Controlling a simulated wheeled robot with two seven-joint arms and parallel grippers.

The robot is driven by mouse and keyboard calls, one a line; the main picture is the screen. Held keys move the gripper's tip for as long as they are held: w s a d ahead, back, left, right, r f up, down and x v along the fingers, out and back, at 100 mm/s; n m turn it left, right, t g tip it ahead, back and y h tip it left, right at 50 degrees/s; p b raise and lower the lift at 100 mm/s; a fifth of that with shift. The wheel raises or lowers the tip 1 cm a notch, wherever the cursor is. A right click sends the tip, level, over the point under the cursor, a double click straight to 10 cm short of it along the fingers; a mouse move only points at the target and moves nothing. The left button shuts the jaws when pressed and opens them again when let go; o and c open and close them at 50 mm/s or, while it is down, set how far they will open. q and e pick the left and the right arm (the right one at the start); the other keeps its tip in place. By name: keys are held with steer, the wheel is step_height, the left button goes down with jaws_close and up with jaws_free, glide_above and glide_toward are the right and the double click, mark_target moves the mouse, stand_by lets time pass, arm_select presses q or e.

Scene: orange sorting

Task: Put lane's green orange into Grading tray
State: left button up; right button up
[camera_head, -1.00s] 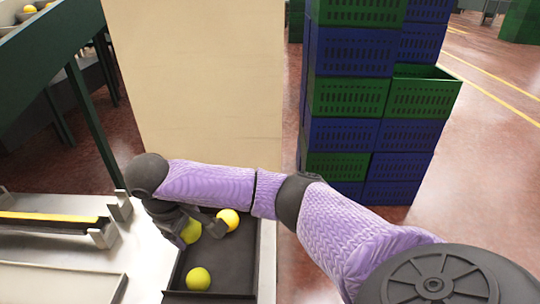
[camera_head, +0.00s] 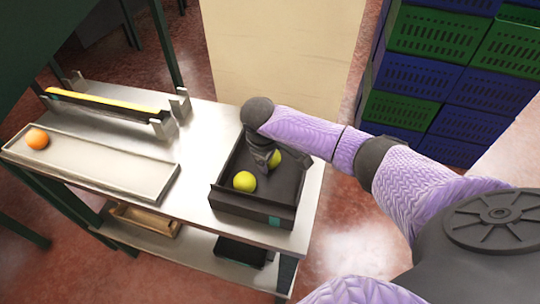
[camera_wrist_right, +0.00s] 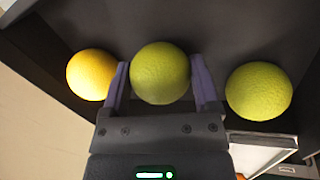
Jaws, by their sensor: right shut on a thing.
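A black open tray (camera_head: 240,205), which looks like the Grading tray, stands on the steel table. My right gripper (camera_wrist_right: 158,82) is down inside it, shut on a green orange (camera_wrist_right: 160,60) between its two fingers. A second green orange (camera_wrist_right: 258,91) lies to the right in the wrist view, and it lies near the tray's front in the head view (camera_head: 244,181). A yellow orange (camera_wrist_right: 91,74) lies to the left in the wrist view. In the head view, one yellow-green fruit (camera_head: 275,160) shows beside the gripper; I cannot tell which. My left gripper is out of view.
A long shallow pale tray (camera_head: 105,170) on the table's left holds one orange-coloured orange (camera_head: 37,139). A yellow-topped rail (camera_head: 110,103) runs behind it. A beige panel (camera_head: 285,50) and stacked blue and green crates (camera_head: 440,75) stand behind. The lower shelf holds boxes.

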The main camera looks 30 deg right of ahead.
steer(key=shift+f, duration=0.15)
steer(key=o, duration=1.1)
steer(key=p+v, duration=0.4)
steer(key=v, duration=0.8)
